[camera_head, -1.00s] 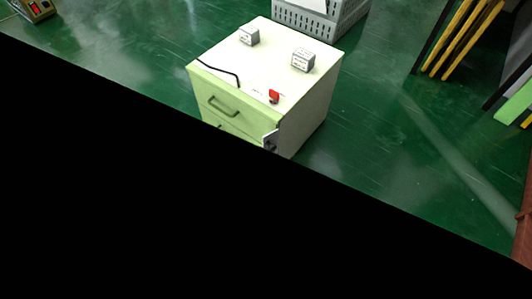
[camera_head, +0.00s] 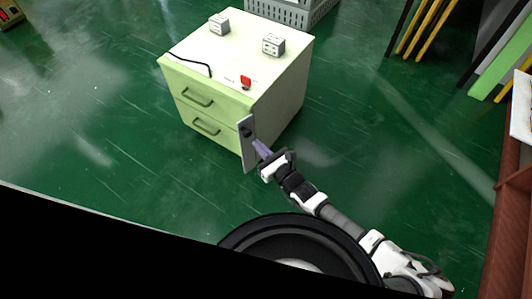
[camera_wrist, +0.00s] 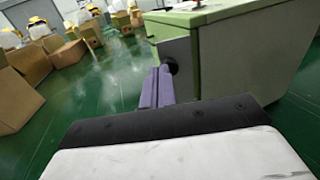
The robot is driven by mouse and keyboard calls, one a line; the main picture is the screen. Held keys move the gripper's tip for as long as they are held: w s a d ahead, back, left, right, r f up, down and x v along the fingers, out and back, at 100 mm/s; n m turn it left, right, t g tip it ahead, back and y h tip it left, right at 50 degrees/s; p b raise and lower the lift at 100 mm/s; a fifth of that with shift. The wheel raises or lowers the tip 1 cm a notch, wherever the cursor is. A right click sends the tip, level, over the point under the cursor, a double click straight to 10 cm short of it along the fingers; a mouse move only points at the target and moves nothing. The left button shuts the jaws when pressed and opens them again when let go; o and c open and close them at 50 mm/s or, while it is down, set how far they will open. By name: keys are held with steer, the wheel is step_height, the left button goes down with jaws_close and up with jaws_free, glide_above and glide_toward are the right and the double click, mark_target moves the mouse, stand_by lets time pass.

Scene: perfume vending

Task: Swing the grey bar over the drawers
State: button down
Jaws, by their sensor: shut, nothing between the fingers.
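The drawer cabinet (camera_head: 282,98) is pale green-white, with two drawers with green handles on its front. The grey bar (camera_head: 248,158) is an upright flat plate at the front right edge of the cabinet, standing out beside the drawer fronts, not across them. It carries a dark round lock or knob. In the wrist view the grey bar (camera_wrist: 181,78) is just beyond my fingers, with the dark knob near their right side. My gripper (camera_head: 261,148) has purple fingers, shut and empty, with tips close to the bar; I cannot tell whether they touch. It also shows in the wrist view (camera_wrist: 157,86).
Two small pale boxes (camera_head: 273,44), a red item (camera_head: 246,82) and a black cable (camera_head: 190,61) lie on the cabinet top. A grey crate (camera_head: 290,12) stands behind. Cardboard boxes (camera_wrist: 64,51) show in the wrist view. Green floor is clear before the drawers.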

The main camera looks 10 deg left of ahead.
steer(key=x, duration=0.8)
steer(key=shift+a, duration=0.1)
